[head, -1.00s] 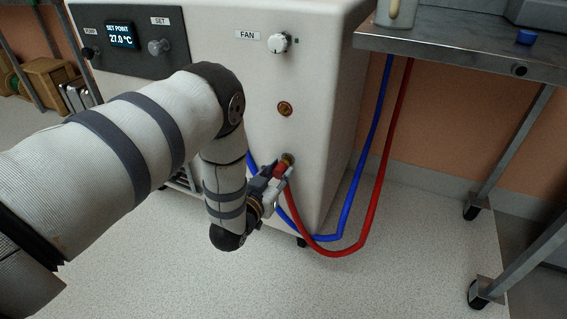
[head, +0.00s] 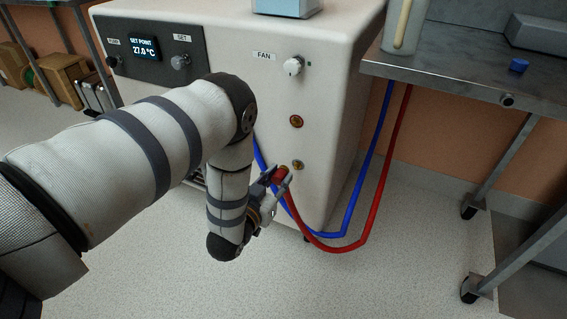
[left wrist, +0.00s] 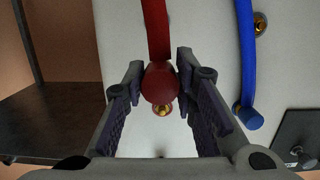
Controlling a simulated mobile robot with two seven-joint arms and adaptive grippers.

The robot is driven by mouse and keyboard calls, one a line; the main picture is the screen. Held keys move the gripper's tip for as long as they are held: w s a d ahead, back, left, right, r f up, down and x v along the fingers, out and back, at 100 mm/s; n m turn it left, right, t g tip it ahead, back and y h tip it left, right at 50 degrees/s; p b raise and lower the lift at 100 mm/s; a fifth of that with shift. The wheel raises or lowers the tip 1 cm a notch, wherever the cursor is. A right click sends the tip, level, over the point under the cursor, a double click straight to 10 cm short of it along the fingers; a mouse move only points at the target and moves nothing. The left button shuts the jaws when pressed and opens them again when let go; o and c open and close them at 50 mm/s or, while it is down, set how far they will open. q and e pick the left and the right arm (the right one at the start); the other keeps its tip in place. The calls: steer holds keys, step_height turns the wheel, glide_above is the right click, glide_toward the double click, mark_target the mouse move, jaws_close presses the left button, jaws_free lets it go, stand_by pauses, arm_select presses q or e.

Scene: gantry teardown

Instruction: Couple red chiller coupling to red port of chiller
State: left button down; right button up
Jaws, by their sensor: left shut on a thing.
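My left gripper (head: 281,178) is shut on the red coupling (head: 282,172) in front of the chiller (head: 340,75). The coupling also shows between the fingers in the left wrist view (left wrist: 160,84), with the red hose (left wrist: 155,30) running from it. In the head view, a port with a reddish ring (head: 296,121) sits above a brass port (head: 298,165). The coupling is left of and slightly below the lower port, seemingly apart from it. In the left wrist view, a brass fitting (left wrist: 162,108) shows just past the coupling, partly hidden by it. My right gripper is not in view.
A blue hose (head: 352,200) hangs beside the red one; its blue end (left wrist: 250,121) shows in the left wrist view. A metal table (head: 450,75) with a blue cap (head: 519,65) stands right of the chiller. The floor in front is clear.

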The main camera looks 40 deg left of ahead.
arm_select(q)
steer(key=p, duration=0.7)
glide_toward(296, 124)
steer(key=shift+f+v, duration=0.25)
steer(key=shift+v, duration=0.95)
steer(key=shift+s+d+f, duration=0.15)
steer(key=shift+f, duration=0.2)
steer(key=b+x, duration=0.1)
steer(key=x, duration=0.3)
steer(key=shift+r, duration=0.2)
steer(key=shift+w+a+r+b, duration=0.1)
steer(key=shift+w+b, duration=0.1)
steer(key=shift+w, duration=0.2)
steer(key=shift+w+a+r+b, duration=0.1)
steer(key=shift+w+b, duration=0.1)
steer(key=shift+w, duration=0.25)
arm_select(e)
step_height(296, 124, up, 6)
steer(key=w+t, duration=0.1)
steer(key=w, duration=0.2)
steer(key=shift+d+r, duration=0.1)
arm_select(q)
steer(key=shift+w, duration=0.15)
steer(key=shift+w+a, duration=0.2)
steer(key=shift+w, duration=0.4)
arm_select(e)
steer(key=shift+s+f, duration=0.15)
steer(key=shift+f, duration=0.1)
